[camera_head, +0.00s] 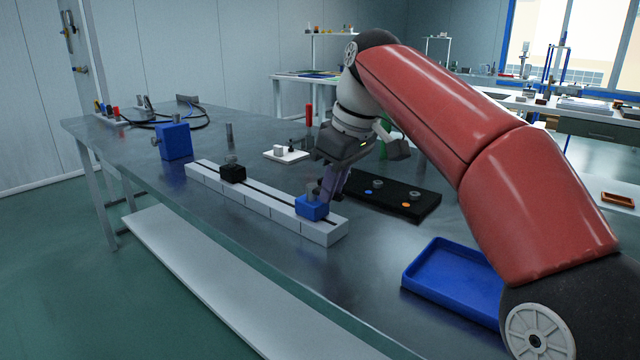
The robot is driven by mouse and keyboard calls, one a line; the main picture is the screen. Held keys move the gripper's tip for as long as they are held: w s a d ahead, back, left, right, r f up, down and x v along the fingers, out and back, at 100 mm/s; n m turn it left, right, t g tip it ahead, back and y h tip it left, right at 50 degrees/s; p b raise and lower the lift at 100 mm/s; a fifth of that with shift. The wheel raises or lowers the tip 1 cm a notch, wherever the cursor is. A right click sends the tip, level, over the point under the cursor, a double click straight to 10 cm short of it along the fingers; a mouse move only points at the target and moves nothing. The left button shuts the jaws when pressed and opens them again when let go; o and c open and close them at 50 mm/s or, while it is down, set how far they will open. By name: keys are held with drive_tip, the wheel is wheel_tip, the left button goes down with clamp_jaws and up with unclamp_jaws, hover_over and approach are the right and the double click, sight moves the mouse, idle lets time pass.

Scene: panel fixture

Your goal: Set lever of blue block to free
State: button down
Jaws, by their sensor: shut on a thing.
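The small blue block (312,208) sits on the white slotted rail (258,203) near its right end. Its short grey lever (310,190) stands up from the block's top. My gripper (328,190) reaches down from behind and to the right, with its fingers at the lever. It is shut on the lever, though the contact is small and partly hidden by the fingers. The lever's exact setting is too small to read.
A black block (232,172) sits farther left on the rail. A larger blue block (175,141) stands behind the rail's left end. A black panel (400,196) with knobs lies right of my gripper, and a blue tray (455,278) lies nearer. A red upright handle (309,115) stands behind.

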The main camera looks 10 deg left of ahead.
drive_tip(key=shift+w+d+n+g+p, duration=0.1)
drive_tip(key=shift+w+n+g+p, duration=0.25)
drive_tip(key=shift+n+p, duration=0.6)
drive_tip(key=shift+w+r+n, duration=0.1)
drive_tip(key=shift+n, duration=0.15)
drive_tip(key=shift+w+n+p, duration=0.2)
drive_tip(key=shift+n+p, duration=0.2)
drive_tip(key=shift+n, duration=0.1)
drive_tip(key=shift+w+n+g, duration=0.25)
drive_tip(key=shift+n+g, duration=0.1)
drive_tip(key=shift+n, duration=0.15)
drive_tip(key=shift+w+n, duration=0.15)
drive_tip(key=shift+n, duration=0.45)
